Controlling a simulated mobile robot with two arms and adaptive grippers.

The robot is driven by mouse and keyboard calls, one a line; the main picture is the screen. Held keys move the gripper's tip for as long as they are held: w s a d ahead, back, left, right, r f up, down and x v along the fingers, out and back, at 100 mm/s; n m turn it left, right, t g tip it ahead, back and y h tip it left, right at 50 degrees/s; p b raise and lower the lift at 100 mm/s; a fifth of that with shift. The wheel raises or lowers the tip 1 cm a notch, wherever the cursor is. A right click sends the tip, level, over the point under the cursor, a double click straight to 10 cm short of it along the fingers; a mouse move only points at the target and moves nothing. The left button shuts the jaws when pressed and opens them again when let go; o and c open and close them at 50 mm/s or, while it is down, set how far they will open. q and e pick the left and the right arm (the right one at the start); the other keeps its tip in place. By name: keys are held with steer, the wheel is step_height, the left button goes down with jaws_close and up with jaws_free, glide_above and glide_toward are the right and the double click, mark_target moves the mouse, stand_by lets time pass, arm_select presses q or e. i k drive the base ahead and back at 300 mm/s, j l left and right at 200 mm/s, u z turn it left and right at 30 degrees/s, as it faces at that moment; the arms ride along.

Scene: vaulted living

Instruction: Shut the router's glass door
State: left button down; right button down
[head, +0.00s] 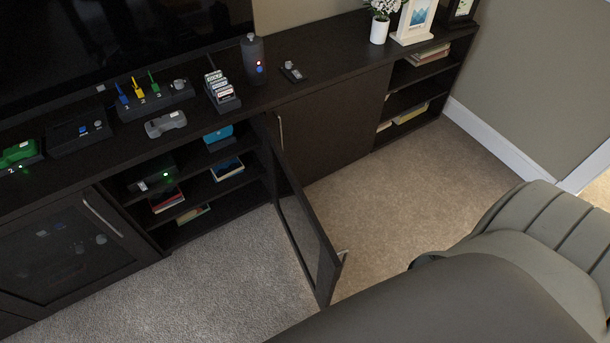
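The glass door (302,232) has a dark frame and a tinted pane. It stands wide open, sticking out from the cabinet into the room, with its hinge side at the right of the open shelf bay. Its metal handle (342,253) is at the free end, low in the middle of the head view. The router (154,181), a dark box with a small green light, sits on a shelf inside the open bay. Neither of my grippers shows in the head view, so nothing is seen touching the door.
Books (166,199) and a teal item (218,134) lie on the bay's shelves. A closed glass door (65,255) is at left and a closed solid door (333,123) at right. A grey padded seat (535,225) and a dark curved shape (450,305) fill the lower right. Carpet (225,270) left of the door is clear.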

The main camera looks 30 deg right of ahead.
mark_target(322, 264)
steer(key=l+u, duration=0.1)
steer(key=l, duration=0.45)
steer(key=k+l+u, duration=0.15)
steer(key=l, duration=0.4)
steer(key=l+u, duration=0.1)
steer(key=l, duration=0.4)
steer(key=k+l+u, duration=0.1)
steer(key=l, duration=0.45)
